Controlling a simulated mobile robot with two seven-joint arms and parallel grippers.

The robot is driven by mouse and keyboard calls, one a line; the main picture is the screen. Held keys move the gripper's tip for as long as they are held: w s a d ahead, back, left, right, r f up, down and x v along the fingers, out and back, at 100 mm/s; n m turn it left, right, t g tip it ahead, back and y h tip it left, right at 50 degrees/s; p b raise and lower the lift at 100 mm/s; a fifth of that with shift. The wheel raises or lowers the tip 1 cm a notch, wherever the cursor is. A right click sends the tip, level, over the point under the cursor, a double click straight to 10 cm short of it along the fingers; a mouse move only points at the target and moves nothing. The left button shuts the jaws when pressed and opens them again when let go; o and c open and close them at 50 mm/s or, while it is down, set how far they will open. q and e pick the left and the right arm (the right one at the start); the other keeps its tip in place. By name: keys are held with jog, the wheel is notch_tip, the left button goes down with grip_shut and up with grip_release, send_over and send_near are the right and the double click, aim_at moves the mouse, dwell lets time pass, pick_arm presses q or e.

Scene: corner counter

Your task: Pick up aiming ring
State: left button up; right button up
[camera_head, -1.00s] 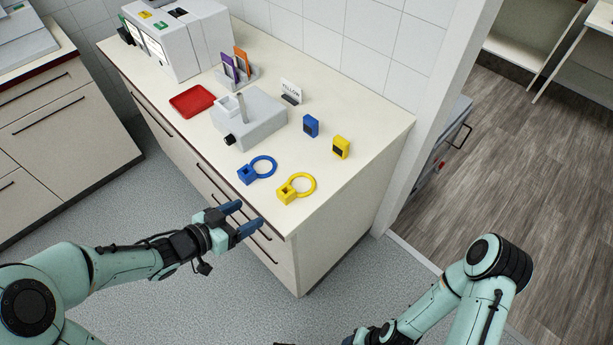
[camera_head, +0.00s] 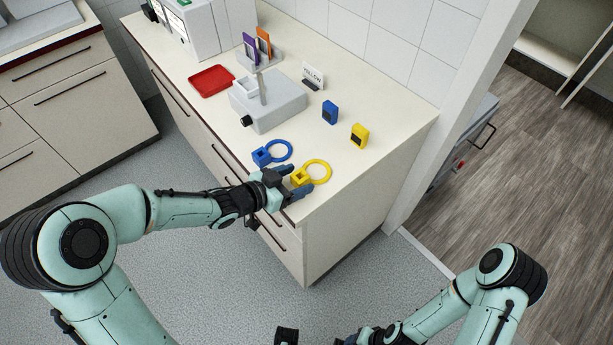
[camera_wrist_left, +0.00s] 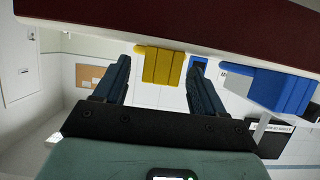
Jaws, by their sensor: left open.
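The yellow ring with its square block (camera_head: 318,171) lies flat on the counter near its front edge. The blue ring with its block (camera_head: 279,151) lies just left of it. My left gripper (camera_head: 292,181) is open at the counter's front edge, its fingers on either side of the yellow block and partly covering it. In the left wrist view the yellow block (camera_wrist_left: 163,65) shows between the spread fingers of the left gripper (camera_wrist_left: 161,72), beyond the tips. The blue block (camera_wrist_left: 280,88) is to the right there. My right gripper is mostly cut off at the bottom of the head view.
A card reading YELLOW (camera_head: 313,76) stands behind a grey fixture with a post (camera_head: 268,107). A blue block (camera_head: 330,112) and a yellow block (camera_head: 360,135) stand further back. A red tray (camera_head: 211,81) lies at left. The counter's right front corner is clear.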

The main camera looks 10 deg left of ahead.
pick_arm(q)
jog(key=shift+x, duration=0.9)
jog(key=c, duration=1.1)
jog(key=shift+o, duration=0.2)
jog(key=shift+r, duration=0.15)
